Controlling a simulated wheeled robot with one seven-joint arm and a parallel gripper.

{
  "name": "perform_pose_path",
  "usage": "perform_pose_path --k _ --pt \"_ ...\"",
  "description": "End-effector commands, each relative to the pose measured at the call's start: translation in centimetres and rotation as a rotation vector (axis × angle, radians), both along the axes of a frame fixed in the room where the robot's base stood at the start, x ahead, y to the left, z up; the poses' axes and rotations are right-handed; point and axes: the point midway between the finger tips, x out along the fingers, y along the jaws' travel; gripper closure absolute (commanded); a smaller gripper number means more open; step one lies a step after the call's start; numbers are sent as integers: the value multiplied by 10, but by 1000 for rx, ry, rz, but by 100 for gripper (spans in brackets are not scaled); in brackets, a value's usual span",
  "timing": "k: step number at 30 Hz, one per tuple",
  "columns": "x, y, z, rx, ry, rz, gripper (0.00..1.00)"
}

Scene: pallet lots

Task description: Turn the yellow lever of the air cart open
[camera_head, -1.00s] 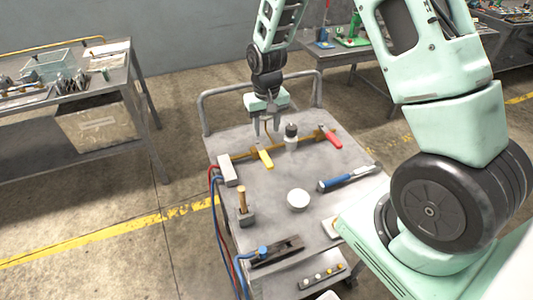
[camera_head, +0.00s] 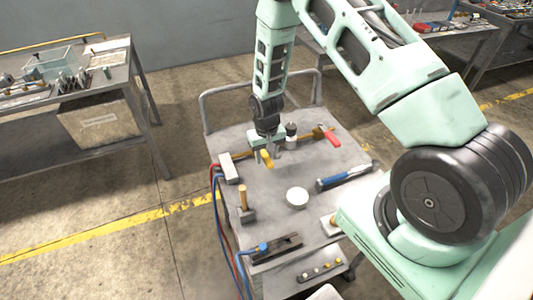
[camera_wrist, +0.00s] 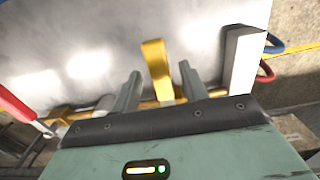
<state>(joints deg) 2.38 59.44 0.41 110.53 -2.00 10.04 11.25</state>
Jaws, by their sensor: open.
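The yellow lever (camera_head: 267,159) sits on a brass pipe along the far part of the grey cart top (camera_head: 290,225). In the wrist view the lever (camera_wrist: 156,62) stands out from the brass pipe (camera_wrist: 150,104), between the two fingers of my gripper (camera_wrist: 158,85). The fingers are open, with a gap on each side of the lever. In the head view my gripper (camera_head: 268,152) is low over the lever and hides part of it and of the pipe. A red lever (camera_head: 327,136) is on the same pipe to the right.
A white block (camera_head: 228,168) is at the pipe's left end, with red and blue hoses beside it. A white-capped bottle (camera_head: 291,135) stands close right of my gripper.

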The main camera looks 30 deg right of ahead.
Motion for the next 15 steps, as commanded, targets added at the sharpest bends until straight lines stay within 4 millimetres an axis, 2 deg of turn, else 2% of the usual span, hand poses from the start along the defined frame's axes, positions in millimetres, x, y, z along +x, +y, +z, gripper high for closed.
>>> perform_pose_path --k 4,6,9,15 --pt "0 0 0 0 0 0 56" --pt "0 0 0 0 0 0 76" --pt "0 0 0 0 0 0 100" --pt "0 1 0 0 0 -5 100"
